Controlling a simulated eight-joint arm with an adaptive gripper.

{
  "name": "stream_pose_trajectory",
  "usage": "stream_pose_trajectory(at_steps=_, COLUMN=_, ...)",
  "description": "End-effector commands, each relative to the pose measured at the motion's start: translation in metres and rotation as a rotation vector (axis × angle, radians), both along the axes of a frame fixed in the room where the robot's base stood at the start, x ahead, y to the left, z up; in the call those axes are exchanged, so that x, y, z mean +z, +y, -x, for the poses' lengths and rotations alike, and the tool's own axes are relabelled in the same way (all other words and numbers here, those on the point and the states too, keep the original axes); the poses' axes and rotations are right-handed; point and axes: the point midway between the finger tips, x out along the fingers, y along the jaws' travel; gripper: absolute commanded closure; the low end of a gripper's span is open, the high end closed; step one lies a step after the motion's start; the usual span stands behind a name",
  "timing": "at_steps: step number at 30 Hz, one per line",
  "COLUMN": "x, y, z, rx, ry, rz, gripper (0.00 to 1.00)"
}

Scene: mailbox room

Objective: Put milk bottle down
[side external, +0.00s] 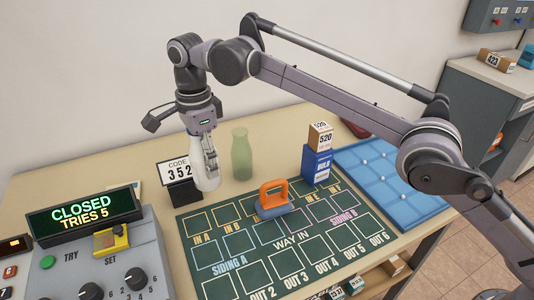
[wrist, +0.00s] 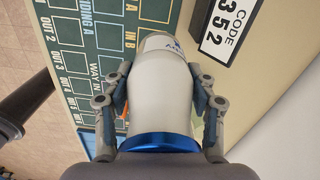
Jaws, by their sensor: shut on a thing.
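A white milk bottle (side external: 204,166) with a blue cap is in my gripper (side external: 208,150). In the side view it is upright beside the code sign, left of a green bottle. In the wrist view the bottle (wrist: 161,85) fills the middle, its blue cap (wrist: 157,146) nearest the camera. The fingers of my gripper (wrist: 160,110) are closed on both sides of the bottle. I cannot tell whether the bottle's base touches the table (side external: 110,170).
The code sign (side external: 180,171) reading 352 stands close left of the bottle. A green bottle (side external: 241,155) is close right. A dark green board (side external: 285,245) with an orange-handled block (side external: 272,198) lies in front. A console (side external: 100,255) is at left.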

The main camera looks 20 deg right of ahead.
Motion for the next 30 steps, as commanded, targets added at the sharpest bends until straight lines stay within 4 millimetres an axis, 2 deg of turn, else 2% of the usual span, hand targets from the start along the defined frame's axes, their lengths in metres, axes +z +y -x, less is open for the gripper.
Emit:
stream_pose_trajectory(at_steps=1, x=-0.006, y=0.013, z=0.004, rx=-0.041, ry=0.000, rz=0.000, gripper=0.99)
stream_pose_trajectory(at_steps=3, x=-0.013, y=0.025, z=0.008, rx=-0.097, ry=0.000, rz=0.000, gripper=0.99)
stream_pose_trajectory(at_steps=9, x=-0.024, y=0.046, z=0.016, rx=-0.198, ry=0.000, rz=0.000, gripper=0.99)
stream_pose_trajectory(at_steps=17, x=-0.036, y=0.051, z=0.017, rx=-0.219, ry=0.000, rz=0.000, gripper=0.99)
stream_pose_trajectory(at_steps=30, x=-0.076, y=0.050, z=0.017, rx=-0.218, ry=0.000, rz=-0.002, gripper=0.99)
